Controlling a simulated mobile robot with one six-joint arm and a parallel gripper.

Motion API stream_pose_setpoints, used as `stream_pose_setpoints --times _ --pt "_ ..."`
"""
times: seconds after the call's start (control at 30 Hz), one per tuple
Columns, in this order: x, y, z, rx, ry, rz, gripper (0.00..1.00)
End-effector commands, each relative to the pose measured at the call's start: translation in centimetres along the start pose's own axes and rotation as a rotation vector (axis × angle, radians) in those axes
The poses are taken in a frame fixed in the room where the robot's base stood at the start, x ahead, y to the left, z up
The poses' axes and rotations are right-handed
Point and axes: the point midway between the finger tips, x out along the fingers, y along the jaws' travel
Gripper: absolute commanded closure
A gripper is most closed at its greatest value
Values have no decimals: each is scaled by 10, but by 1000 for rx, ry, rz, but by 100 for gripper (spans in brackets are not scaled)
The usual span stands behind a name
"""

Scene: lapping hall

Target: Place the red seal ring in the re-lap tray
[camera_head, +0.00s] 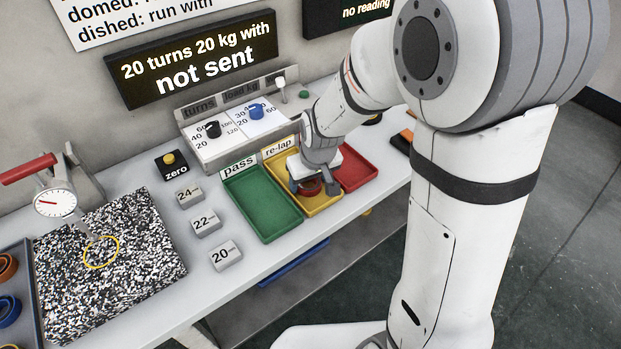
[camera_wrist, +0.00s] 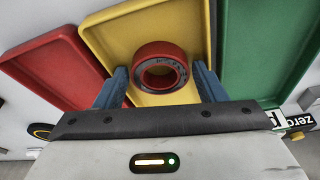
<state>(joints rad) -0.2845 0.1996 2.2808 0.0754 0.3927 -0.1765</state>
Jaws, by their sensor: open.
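The red seal ring (camera_wrist: 160,52) lies flat in the yellow re-lap tray (camera_wrist: 120,38), near the tray's front end. It has a grey inner face with dark marks. My gripper (camera_wrist: 160,82) is open, with one blue-grey finger on each side of the ring and a gap to both. In the head view my gripper (camera_head: 311,187) is low over the re-lap tray (camera_head: 318,208), and the red ring (camera_head: 311,184) shows partly between the fingers.
The green pass tray (camera_head: 262,203) and a red tray (camera_head: 357,167) flank the re-lap tray. Grey blocks (camera_head: 225,255), a zero button (camera_head: 168,160) and a speckled plate (camera_head: 140,260) with a dial gauge (camera_head: 55,203) are to the left. A control panel (camera_head: 235,133) stands behind.

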Motion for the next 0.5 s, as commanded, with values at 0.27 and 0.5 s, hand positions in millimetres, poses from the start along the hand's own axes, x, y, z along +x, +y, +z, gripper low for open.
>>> stream_pose_setpoints --times 0.27,0.5 --pt "-26 0 -2 -2 6 1 36" --pt "-80 0 -3 -1 7 1 36"
